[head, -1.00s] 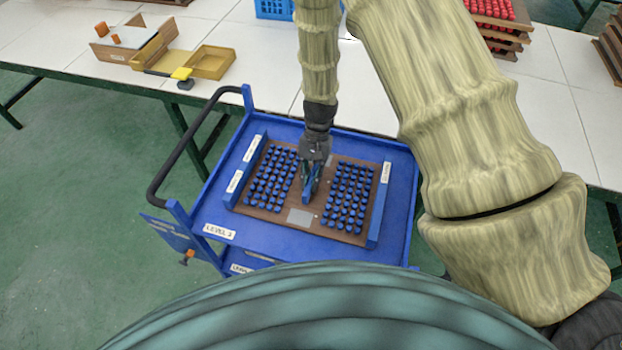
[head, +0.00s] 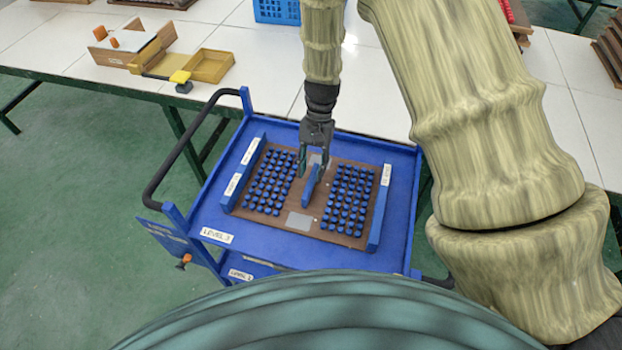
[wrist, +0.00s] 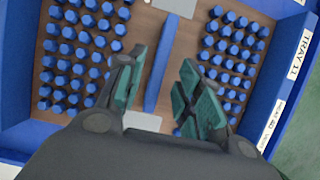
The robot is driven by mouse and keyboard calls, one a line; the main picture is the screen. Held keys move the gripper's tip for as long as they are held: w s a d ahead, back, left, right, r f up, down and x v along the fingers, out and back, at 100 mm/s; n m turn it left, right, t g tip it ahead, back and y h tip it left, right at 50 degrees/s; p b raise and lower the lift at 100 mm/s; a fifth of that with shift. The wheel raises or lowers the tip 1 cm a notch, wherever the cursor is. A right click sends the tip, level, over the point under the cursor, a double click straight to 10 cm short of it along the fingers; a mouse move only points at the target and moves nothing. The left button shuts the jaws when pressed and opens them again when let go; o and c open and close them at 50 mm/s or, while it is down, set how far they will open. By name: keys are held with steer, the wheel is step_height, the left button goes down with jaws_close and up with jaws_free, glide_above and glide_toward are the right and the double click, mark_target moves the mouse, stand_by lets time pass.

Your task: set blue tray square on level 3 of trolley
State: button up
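The blue tray (head: 285,217) is a brown board with two blocks of blue pegs and a raised blue handle bar (head: 311,186) along its middle. It lies on the top shelf of the blue trolley (head: 206,218), labelled Level 3, between two blue side rails. The tray looks roughly in line with the rails. My gripper (head: 312,176) is just above the handle, fingers apart. In the wrist view my gripper (wrist: 160,95) has its green pads spread on either side of the handle (wrist: 163,62), with a gap on both sides.
A white table (head: 270,80) stands behind the trolley, with a wooden box (head: 212,66), a yellow item (head: 180,77) and a blue crate (head: 275,10). Stacked brown trays (head: 606,55) show at the right. The trolley has a black push handle (head: 180,150) on its left.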

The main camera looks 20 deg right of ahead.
steer(key=b+v, duration=0.2)
steer(key=v, duration=0.5)
stand_by(0.5)
